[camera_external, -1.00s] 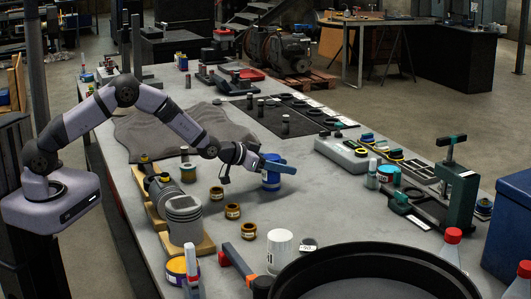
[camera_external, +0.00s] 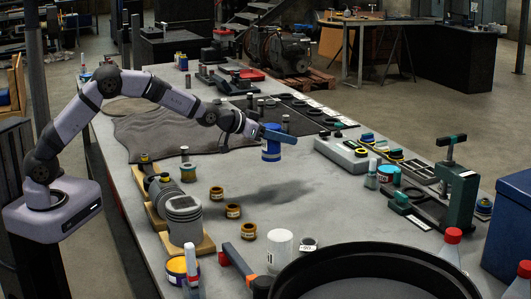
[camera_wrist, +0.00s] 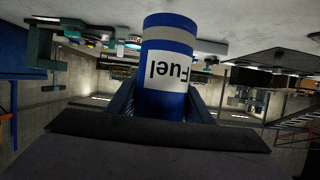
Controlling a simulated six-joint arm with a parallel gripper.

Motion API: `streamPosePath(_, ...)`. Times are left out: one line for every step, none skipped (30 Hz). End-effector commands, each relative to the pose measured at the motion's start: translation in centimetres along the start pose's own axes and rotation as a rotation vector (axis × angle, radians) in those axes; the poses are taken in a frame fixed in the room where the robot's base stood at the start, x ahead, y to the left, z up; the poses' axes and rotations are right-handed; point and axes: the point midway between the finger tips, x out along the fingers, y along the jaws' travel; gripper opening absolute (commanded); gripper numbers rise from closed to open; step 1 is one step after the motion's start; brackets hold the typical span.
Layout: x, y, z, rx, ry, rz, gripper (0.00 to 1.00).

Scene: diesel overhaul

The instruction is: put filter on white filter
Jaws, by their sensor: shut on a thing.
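A blue fuel filter (camera_external: 271,150) with a white label is held in the air above the table. My gripper (camera_external: 277,134) is shut on it near its top in the external view. In the wrist view the same filter (camera_wrist: 168,70) appears upside down, with the word "Fuel" on its label, between the jaws. The white filter (camera_external: 279,250) stands upright near the front of the table, left of a large black pan. It is below and nearer the camera than my gripper, well apart from the blue filter.
A large black pan (camera_external: 370,275) fills the front right. Several small brown rings (camera_external: 233,211) and a piston (camera_external: 184,218) lie left of the white filter. A grey box (camera_external: 341,154) and a green press (camera_external: 459,195) stand to the right. The table middle is clear.

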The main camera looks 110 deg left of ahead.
Motion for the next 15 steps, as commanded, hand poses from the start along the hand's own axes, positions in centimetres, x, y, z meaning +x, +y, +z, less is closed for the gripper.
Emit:
streamPosePath(-0.1, 0.0, -0.3, 0.0, 0.005, 0.0, 0.15)
streamPosePath(-0.1, 0.0, -0.4, 0.0, 0.004, 0.0, 0.15)
streamPosePath(-0.1, 0.0, -0.4, 0.0, 0.004, 0.0, 0.15)
streamPosePath(-0.1, 0.0, -0.4, 0.0, 0.004, 0.0, 0.15)
streamPosePath(-0.1, 0.1, -0.4, 0.0, 0.004, 0.001, 0.15)
streamPosePath(-0.1, 0.2, -0.5, 0.001, 0.004, 0.003, 0.15)
streamPosePath(-0.2, 0.4, -0.5, 0.002, 0.004, 0.005, 0.15)
streamPosePath(-0.2, 0.7, -0.6, 0.003, 0.004, 0.008, 0.15)
streamPosePath(-0.2, 1.1, -0.7, 0.006, 0.004, 0.014, 0.15)
streamPosePath(-0.3, 1.5, -0.8, 0.008, 0.004, 0.02, 0.15)
streamPosePath(-0.3, 2.0, -0.9, 0.011, 0.004, 0.026, 0.15)
streamPosePath(-0.5, 2.9, -1.1, 0.015, 0.004, 0.037, 0.15)
streamPosePath(-0.6, 3.7, -1.3, 0.019, 0.005, 0.047, 0.15)
streamPosePath(-0.7, 4.5, -1.4, 0.024, 0.005, 0.058, 0.15)
streamPosePath(-0.9, 5.8, -1.7, 0.031, 0.005, 0.074, 0.15)
